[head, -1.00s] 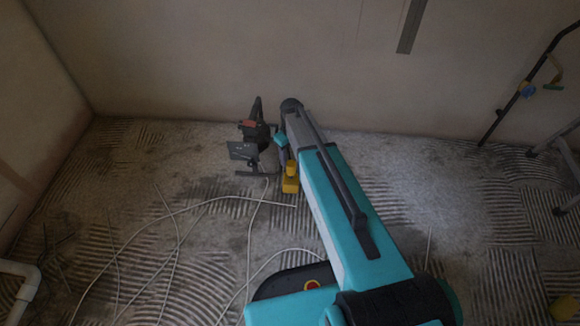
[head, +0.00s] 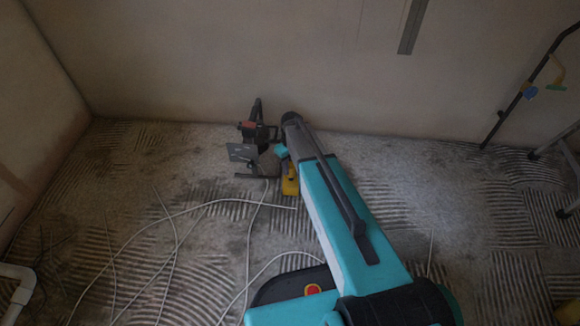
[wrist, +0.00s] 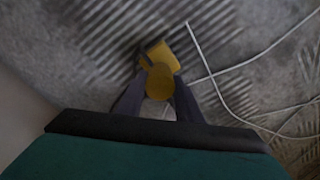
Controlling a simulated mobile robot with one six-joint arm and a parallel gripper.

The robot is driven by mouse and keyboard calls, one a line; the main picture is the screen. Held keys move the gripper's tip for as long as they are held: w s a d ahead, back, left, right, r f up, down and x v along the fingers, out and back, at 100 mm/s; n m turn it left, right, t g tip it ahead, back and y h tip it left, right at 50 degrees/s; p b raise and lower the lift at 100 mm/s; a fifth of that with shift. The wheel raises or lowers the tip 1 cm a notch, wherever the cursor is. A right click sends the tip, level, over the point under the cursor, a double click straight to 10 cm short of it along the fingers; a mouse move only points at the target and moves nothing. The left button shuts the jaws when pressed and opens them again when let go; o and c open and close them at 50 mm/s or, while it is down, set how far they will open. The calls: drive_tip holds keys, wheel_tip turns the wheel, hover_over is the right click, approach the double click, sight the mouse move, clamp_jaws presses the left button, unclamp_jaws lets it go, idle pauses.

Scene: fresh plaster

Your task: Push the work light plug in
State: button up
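The plug (wrist: 160,84), a round yellow piece, sits between the two dark fingers of my gripper (wrist: 160,76) in the wrist view. The fingers press close on both sides of it. A yellow socket block (wrist: 157,53) lies on the floor just beyond the plug and partly behind it. I cannot tell if the two touch. In the head view the yellow block (head: 290,184) shows beside my arm, low on the floor. My arm hides most of the gripper and the plug there. The dark work light (head: 256,132) on its stand is just left of my gripper, near the wall.
Thin white cables (head: 190,209) run loosely over the ridged floor (head: 75,185). The plaster wall (head: 200,60) is close behind the work light. A white pipe (head: 20,290) is at the lower left, and a metal stand (head: 560,150) is at the right.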

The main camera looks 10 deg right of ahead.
sight(291, 173)
clamp_jaws()
drive_tip(key=shift+d+f+p, duration=0.1)
drive_tip(key=shift+f+p, duration=0.75)
drive_tip(key=shift+f, duration=1.85)
drive_tip(key=o, duration=0.7)
unclamp_jaws()
drive_tip(key=shift+f, duration=0.1)
drive_tip(key=shift+o, duration=0.2)
drive_tip(key=shift+r, duration=0.25)
wheel_tip(291, 173, up, 13)
drive_tip(key=p, duration=0.4)
drive_tip(key=shift+r, duration=0.2)
drive_tip(key=shift+r+p, duration=0.1)
drive_tip(key=shift+p, duration=0.2)
